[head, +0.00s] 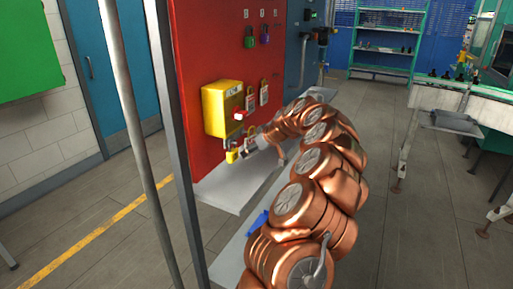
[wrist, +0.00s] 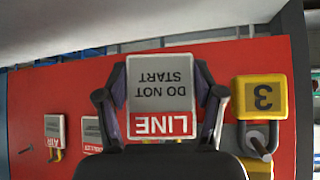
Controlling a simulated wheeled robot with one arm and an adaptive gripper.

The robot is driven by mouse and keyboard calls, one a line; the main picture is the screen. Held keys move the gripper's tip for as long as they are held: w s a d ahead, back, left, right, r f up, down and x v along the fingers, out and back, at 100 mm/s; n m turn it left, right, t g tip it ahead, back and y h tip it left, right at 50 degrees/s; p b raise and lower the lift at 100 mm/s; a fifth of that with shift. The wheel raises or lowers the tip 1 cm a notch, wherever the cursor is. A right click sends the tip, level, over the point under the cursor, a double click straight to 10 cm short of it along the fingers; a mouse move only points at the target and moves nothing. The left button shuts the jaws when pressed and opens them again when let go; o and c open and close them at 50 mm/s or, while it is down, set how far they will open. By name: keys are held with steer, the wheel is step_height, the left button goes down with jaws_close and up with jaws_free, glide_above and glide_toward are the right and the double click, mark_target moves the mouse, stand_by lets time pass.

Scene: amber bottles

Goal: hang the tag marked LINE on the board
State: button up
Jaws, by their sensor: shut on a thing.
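The tag marked LINE (wrist: 161,97) is a white plate with a red band, reading "DO NOT START", upside down in the wrist view. It sits between the two dark fingers of my gripper (wrist: 161,105), which is shut on it. The red board (wrist: 225,62) stands behind it; whether the tag touches the board I cannot tell. In the head view my gripper (head: 246,147) is low at the red board (head: 203,50), just below the yellow box (head: 221,110). The tag cannot be made out there.
Two other tags hang on the board, one marked AIR (wrist: 55,130) and one partly hidden tag (wrist: 92,134). A grey ledge (head: 228,196) runs below.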

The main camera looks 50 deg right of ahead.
steer(key=shift+w+a+f+b, duration=0.2)
steer(key=shift+w+f, duration=0.1)
steer(key=shift+w, duration=0.35)
steer(key=shift+w+a+f+b, duration=0.15)
steer(key=shift+w+f, duration=0.1)
steer(key=shift+w, duration=0.4)
steer(key=shift+b, duration=0.45)
steer(key=o, duration=1.2)
